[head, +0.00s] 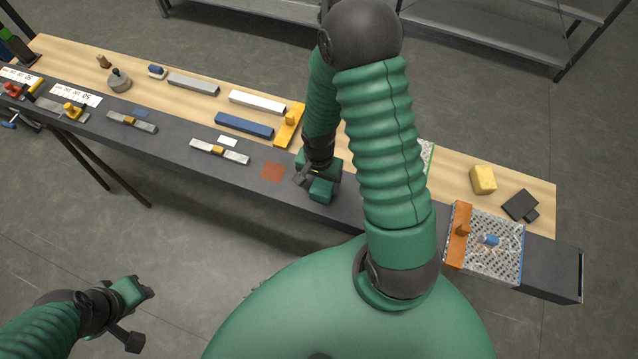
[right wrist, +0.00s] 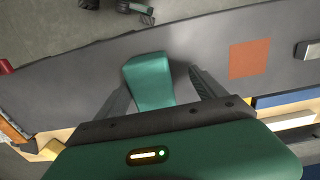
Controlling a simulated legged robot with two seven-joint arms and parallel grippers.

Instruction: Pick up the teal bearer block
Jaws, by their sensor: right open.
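The teal bearer block (right wrist: 149,80) lies on the dark grey strip of the bench. In the right wrist view it stands between the two dark fingers of my right gripper (right wrist: 158,78), with a gap visible on the right side and a narrower one on the left. In the head view the block (head: 321,190) shows just below my right gripper (head: 316,178), partly hidden by it. The right gripper is open. My left gripper (head: 140,300) is at the lower left, over the floor and away from the bench; its finger opening is unclear.
An orange-brown square (head: 273,171) lies left of the block. A yellow-orange piece (head: 289,126), a blue bar (head: 244,124) and a white bar (head: 257,102) lie behind it. A perforated plate (head: 495,250) with an orange piece (head: 459,236) is at the right.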

